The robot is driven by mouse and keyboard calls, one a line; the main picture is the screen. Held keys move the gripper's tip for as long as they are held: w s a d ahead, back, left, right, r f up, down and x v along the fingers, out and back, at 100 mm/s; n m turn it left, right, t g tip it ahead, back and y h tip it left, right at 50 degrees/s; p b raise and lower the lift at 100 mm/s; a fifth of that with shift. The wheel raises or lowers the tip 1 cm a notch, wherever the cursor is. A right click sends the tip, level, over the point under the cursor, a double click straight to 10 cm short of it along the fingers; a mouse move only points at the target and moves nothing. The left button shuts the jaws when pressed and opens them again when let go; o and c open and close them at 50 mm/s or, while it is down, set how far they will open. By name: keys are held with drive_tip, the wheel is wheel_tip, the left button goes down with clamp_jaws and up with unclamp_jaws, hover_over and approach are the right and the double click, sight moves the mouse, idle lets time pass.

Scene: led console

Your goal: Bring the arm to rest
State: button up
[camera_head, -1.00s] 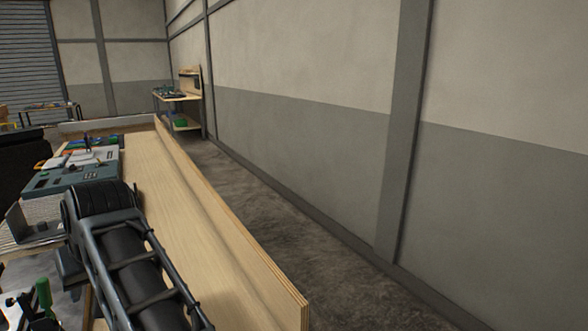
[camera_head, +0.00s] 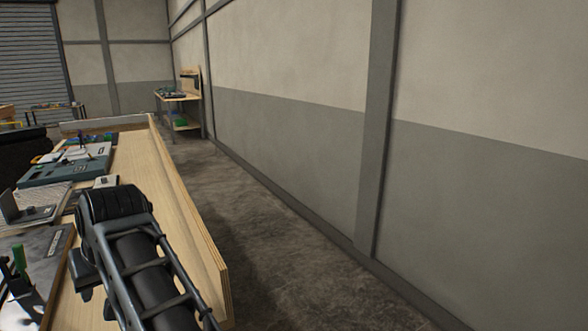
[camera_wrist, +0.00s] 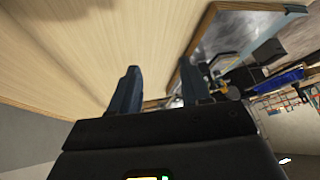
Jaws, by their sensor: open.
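My gripper (camera_wrist: 160,66) shows in the wrist view with its two dark fingers apart and nothing between them. Beyond the fingers is the pale wooden bench surface (camera_wrist: 85,50); I see no contact with it. In the head view, my dark arm reaches over the near part of the wooden bench (camera_head: 150,175). The gripper itself cannot be made out clearly there. A blue-grey console box (camera_head: 62,172) lies on the bench at the left, beyond my arm.
A metal plate with an upright bracket (camera_head: 30,207) and a dark board with a green-handled part (camera_head: 18,260) lie left of my arm. A raised wooden edge (camera_head: 195,215) bounds the bench on the right. Open floor (camera_head: 270,235) runs between it and the wall.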

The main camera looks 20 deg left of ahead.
drive_tip(key=w+d+f+m+t+y, duration=0.2)
drive_tip(key=d+f+m, duration=0.2)
drive_tip(key=d+f, duration=1.35)
drive_tip(key=s+d+f+m+t+b, duration=0.1)
drive_tip(key=s+d+f+m+t, duration=0.15)
drive_tip(key=d+f, duration=0.45)
drive_tip(key=s+d+f+m+t, duration=0.2)
drive_tip(key=s+d, duration=0.1)
drive_tip(key=d, duration=0.8)
drive_tip(key=s+d+r+m+t+h, duration=0.25)
drive_tip(key=s+d, duration=0.45)
drive_tip(key=d, duration=0.4)
drive_tip(key=s+d+r+m+t+h, duration=0.1)
drive_tip(key=s+d+r+t+h, duration=0.15)
drive_tip(key=s+d, duration=0.65)
drive_tip(key=s+d+r+t+h, duration=0.1)
drive_tip(key=s+d+r+h, duration=0.1)
drive_tip(key=s+d+r, duration=0.2)
drive_tip(key=s+d+r+m+t+h+b, duration=0.1)
drive_tip(key=s+d+r, duration=0.4)
drive_tip(key=r, duration=0.5)
drive_tip(key=shift+s+d+r+h, duration=0.3)
drive_tip(key=shift+d+h, duration=0.1)
drive_tip(key=shift+d, duration=0.7)
